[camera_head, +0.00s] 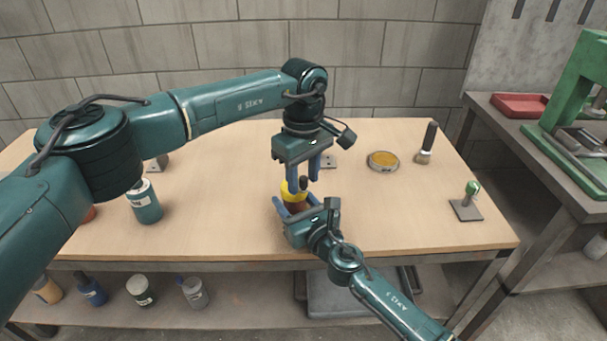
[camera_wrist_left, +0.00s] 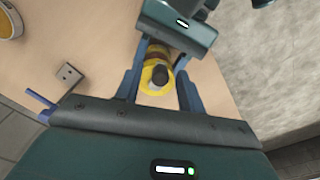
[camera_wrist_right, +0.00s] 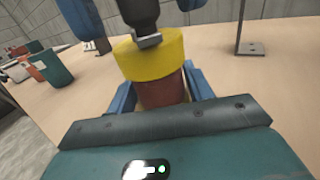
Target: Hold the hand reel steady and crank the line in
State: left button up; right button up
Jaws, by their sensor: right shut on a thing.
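The hand reel (camera_head: 293,190) stands near the middle of the table, with a yellow top and a reddish-brown body. Its dark crank knob (camera_wrist_left: 160,75) rises from the yellow top (camera_wrist_right: 150,57), with a small metal piece at its foot. My right gripper (camera_head: 284,207) is shut on the reel's brown body (camera_wrist_right: 161,92), below the yellow part, from the front. My left gripper (camera_head: 303,178) points down from above, its two fingers apart, one on each side of the knob with gaps between. The line cannot be made out.
A teal can (camera_head: 146,206) stands at left. A yellow-topped round tin (camera_head: 382,160), a brush (camera_head: 427,145) and a green-knobbed stand (camera_head: 468,203) are to the right. A small metal bracket (camera_wrist_left: 69,75) lies near the reel. The table's front right is clear.

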aim_at(303, 178)
pick_arm(q)
jog(key=shift+r, duration=0.1)
notch_tip(303, 178, up, 12)
dwell(0.5)
pick_arm(e)
jog(key=o, duration=1.1)
jog(key=shift+o, duration=0.2)
